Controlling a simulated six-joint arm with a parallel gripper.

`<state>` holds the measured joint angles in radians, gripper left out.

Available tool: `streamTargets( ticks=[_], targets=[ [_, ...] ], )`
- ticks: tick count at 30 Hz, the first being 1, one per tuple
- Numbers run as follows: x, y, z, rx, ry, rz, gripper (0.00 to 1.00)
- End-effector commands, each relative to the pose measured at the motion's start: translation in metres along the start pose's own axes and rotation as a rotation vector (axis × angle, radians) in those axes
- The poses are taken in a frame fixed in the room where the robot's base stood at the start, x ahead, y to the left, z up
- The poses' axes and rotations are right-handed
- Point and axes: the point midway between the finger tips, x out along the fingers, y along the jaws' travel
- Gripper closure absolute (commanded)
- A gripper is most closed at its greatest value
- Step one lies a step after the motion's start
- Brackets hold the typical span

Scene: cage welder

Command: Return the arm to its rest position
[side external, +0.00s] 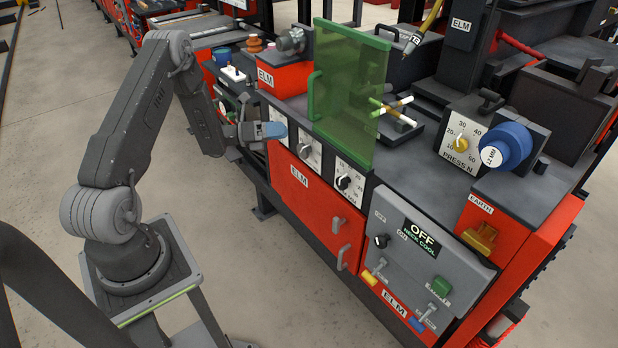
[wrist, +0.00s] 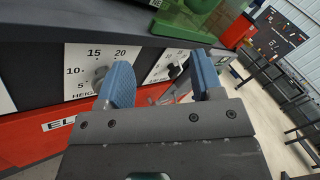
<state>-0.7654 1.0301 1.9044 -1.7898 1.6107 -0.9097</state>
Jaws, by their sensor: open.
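My gripper (side external: 272,130) reaches the front of the welder bench (side external: 330,215), near the left end of its dial panel. In the wrist view its two blue fingers (wrist: 162,82) are apart, with nothing held between them. The height dial (wrist: 98,62) is behind the left finger, and its grey knob shows close beside that finger; I cannot tell whether they touch. A second dial (wrist: 166,66) with a dark knob shows between the fingers, farther off. In the side view these dials (side external: 309,149) are to the right of my gripper.
A green see-through guard (side external: 348,85) stands upright on the bench, right of my gripper. A grey control box (side external: 425,250) reading OFF and a blue knob (side external: 508,145) are farther right. Open concrete floor (side external: 60,110) lies to the left.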

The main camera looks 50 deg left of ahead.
Motion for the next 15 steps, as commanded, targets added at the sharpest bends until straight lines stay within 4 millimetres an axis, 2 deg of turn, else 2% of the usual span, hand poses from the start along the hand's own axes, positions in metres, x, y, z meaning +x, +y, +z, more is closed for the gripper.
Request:
streamTargets(
  ticks=[1,3,4,6,10,15],
  targets=[
    [0.024,-0.033,-0.005,0.01,0.065,-0.094,0.4],
    [0.048,-0.075,-0.015,0.016,0.15,-0.217,0.4],
    [0.056,-0.094,-0.02,0.017,0.187,-0.269,0.4],
    [0.07,-0.129,-0.016,0.142,0.294,-0.337,0.4],
    [0.085,-0.192,-0.023,0.395,0.498,-0.471,0.4],
    [0.084,-0.267,-0.04,0.773,0.744,-0.66,0.4]
  ],
)
